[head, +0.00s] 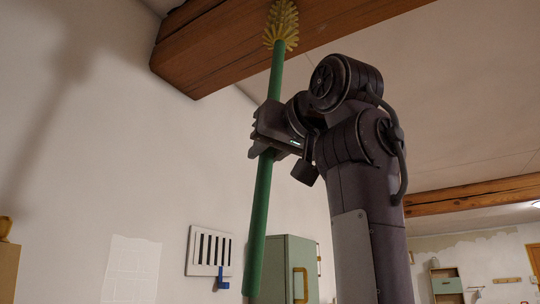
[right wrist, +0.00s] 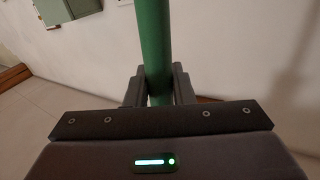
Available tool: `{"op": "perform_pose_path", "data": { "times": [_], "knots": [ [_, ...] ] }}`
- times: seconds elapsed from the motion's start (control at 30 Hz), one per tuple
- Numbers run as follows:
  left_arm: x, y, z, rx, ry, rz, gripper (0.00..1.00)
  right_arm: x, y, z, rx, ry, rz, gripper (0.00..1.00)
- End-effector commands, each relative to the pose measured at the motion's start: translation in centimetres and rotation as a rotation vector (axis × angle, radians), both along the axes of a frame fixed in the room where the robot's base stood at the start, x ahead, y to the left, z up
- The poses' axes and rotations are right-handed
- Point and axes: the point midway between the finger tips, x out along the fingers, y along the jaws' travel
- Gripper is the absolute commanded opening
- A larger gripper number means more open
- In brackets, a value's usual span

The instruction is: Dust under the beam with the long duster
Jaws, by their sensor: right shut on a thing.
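The long duster has a green handle (head: 262,200) and a yellow bristle head (head: 282,25). It stands nearly upright in the head view, with its top leaning slightly right. The bristle head overlaps the underside of the near wooden beam (head: 205,50); I cannot tell whether it touches. My right gripper (head: 270,135) is shut around the middle of the handle. In the right wrist view the handle (right wrist: 154,45) runs up between the two fingers (right wrist: 158,88). My left gripper is in neither view.
A white vent (head: 209,251) with a blue lever is on the left wall. A green cabinet (head: 297,265) stands behind the handle's lower part. A second beam (head: 470,195) crosses the ceiling farther back. A shelf (head: 446,284) stands at the far right.

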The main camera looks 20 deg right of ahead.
Motion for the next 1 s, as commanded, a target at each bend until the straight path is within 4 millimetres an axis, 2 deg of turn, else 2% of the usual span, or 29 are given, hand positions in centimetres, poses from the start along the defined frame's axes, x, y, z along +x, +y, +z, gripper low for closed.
{"op": "perform_pose_path", "data": {
  "times": [0.17, 0.53, 1.0],
  "knots": [
    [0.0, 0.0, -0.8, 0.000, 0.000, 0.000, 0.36, -0.1, -0.1, -0.7, 0.004, -0.005, 0.000, 0.00],
    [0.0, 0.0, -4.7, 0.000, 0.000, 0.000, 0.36, -0.1, 0.0, -5.0, 0.004, -0.003, 0.001, 0.00],
    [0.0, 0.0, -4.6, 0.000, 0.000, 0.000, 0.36, 0.0, 0.0, -4.9, 0.004, -0.002, 0.001, 0.00]
  ]
}}
